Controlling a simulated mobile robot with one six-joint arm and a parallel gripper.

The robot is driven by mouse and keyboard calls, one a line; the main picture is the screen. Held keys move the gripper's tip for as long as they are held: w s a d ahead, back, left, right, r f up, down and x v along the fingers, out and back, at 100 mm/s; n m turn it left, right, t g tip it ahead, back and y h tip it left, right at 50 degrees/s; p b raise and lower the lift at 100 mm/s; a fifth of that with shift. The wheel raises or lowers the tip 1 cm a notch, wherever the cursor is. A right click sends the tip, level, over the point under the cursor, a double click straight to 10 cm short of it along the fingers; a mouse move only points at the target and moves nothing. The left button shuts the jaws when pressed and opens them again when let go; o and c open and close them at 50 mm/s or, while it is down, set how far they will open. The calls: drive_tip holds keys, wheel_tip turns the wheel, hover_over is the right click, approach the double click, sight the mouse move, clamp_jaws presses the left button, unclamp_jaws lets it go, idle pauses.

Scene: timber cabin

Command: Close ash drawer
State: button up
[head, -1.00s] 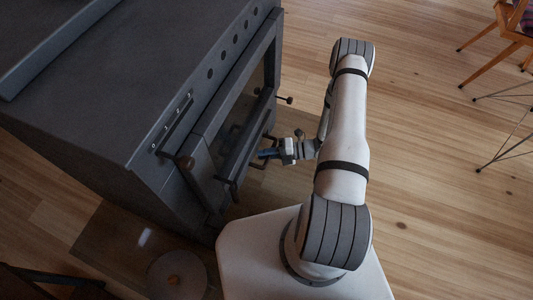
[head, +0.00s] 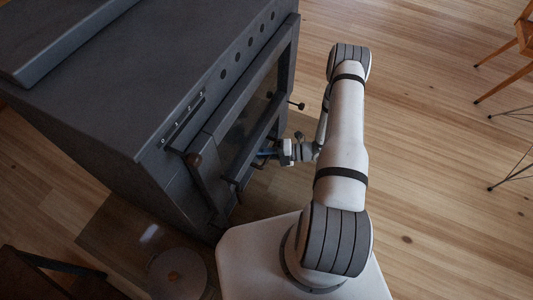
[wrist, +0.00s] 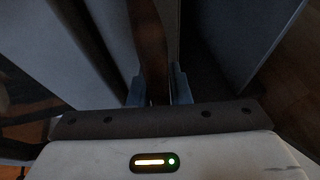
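A dark grey stove (head: 150,95) stands at the left in the head view, with a glazed door on its front. I cannot pick out the ash drawer for certain; the low part of the stove front is mostly hidden by the door and my arm. My gripper (head: 266,152) is low in front of the stove, its blue fingers pointing left at the front. In the wrist view, a brown bar (wrist: 152,45) runs between the two fingertips (wrist: 157,88), which stand apart on either side of it. Whether they press on it is too dark to tell.
A long bar handle (head: 250,150) and a knob (head: 298,105) stick out from the stove front near my gripper. A round plate (head: 178,275) lies at the lower left. Wooden floor to the right is clear up to the chair (head: 510,65).

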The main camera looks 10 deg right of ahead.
drive_tip(key=p+v, duration=0.1)
drive_tip(key=v, duration=0.7)
drive_tip(key=shift+p, duration=0.35)
drive_tip(key=shift+a+r, duration=0.1)
drive_tip(key=shift+a, duration=0.05)
drive_tip(key=s+a+r+n+g+h+p, duration=0.1)
drive_tip(key=a+r+n+g+h+p, duration=0.2)
drive_tip(key=r+n+p, duration=1.15)
drive_tip(key=s+a+r+n+g+h+b, duration=0.1)
drive_tip(key=r+n+g+h, duration=0.5)
drive_tip(key=r, duration=1.9)
drive_tip(key=s+r+n+t+h+p, duration=0.2)
drive_tip(key=s+r+n+p, duration=0.2)
drive_tip(key=r, duration=0.6)
drive_tip(key=s+a+r+n+t+h+p, duration=0.1)
drive_tip(key=s+r+n+p, duration=0.3)
drive_tip(key=r+n, duration=0.5)
drive_tip(key=s+r+n+t+h+p, duration=0.3)
drive_tip(key=r+n+p, duration=0.3)
drive_tip(key=r, duration=0.6)
drive_tip(key=shift+s+a+r+n+t+p, duration=0.2)
drive_tip(key=shift+s+r+n+t+p, duration=0.15)
drive_tip(key=shift+s+n+t, duration=0.15)
